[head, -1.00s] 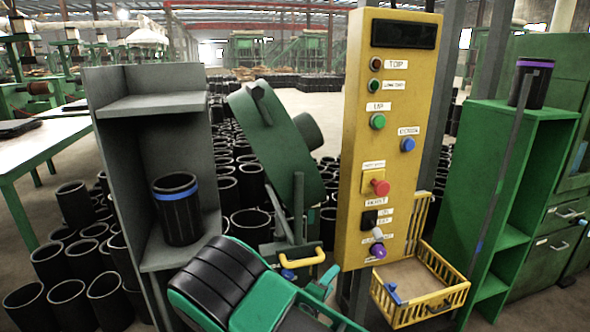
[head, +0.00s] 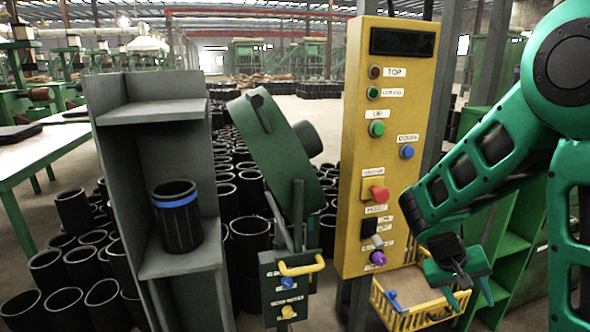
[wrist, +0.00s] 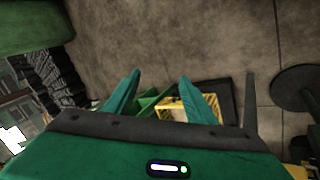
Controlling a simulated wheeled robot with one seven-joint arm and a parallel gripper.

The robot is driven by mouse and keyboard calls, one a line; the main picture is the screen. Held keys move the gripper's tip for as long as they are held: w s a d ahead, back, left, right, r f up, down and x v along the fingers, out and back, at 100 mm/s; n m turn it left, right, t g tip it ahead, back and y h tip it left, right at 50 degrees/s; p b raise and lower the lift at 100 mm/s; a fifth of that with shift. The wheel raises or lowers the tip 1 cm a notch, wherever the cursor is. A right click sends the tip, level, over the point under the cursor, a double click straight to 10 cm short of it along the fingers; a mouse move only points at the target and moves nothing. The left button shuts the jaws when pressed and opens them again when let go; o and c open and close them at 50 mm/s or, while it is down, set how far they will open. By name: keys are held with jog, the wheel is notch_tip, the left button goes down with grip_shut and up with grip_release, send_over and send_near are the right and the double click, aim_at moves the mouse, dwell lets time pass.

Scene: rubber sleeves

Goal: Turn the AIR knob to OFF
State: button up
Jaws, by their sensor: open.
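The labels by these are too small to read, so I cannot tell which knob is AIR. My gripper (head: 474,305) is open and empty, pointing down, right of the panel and apart from all the knobs. Its fingers also show spread in the wrist view (wrist: 160,75).
A yellow basket (head: 432,312) hangs below the panel, near my gripper; it also shows in the wrist view (wrist: 205,100). A yellow handle (head: 302,266) juts from the green box. A grey shelf (head: 172,264) holds a black sleeve (head: 177,225). Green shelving (head: 508,250) stands behind my arm.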

jog(key=s+r+m+y, duration=0.1)
jog(key=s+r+y, duration=0.2)
jog(key=s, duration=0.8)
jog(key=s+r+m+y, duration=0.2)
jog(key=s+r, duration=0.3)
jog(key=s, duration=0.6)
jog(key=shift+s+a+r+y, duration=0.3)
jog(key=shift+s+r+y, duration=0.1)
jog(key=shift+y, duration=0.5)
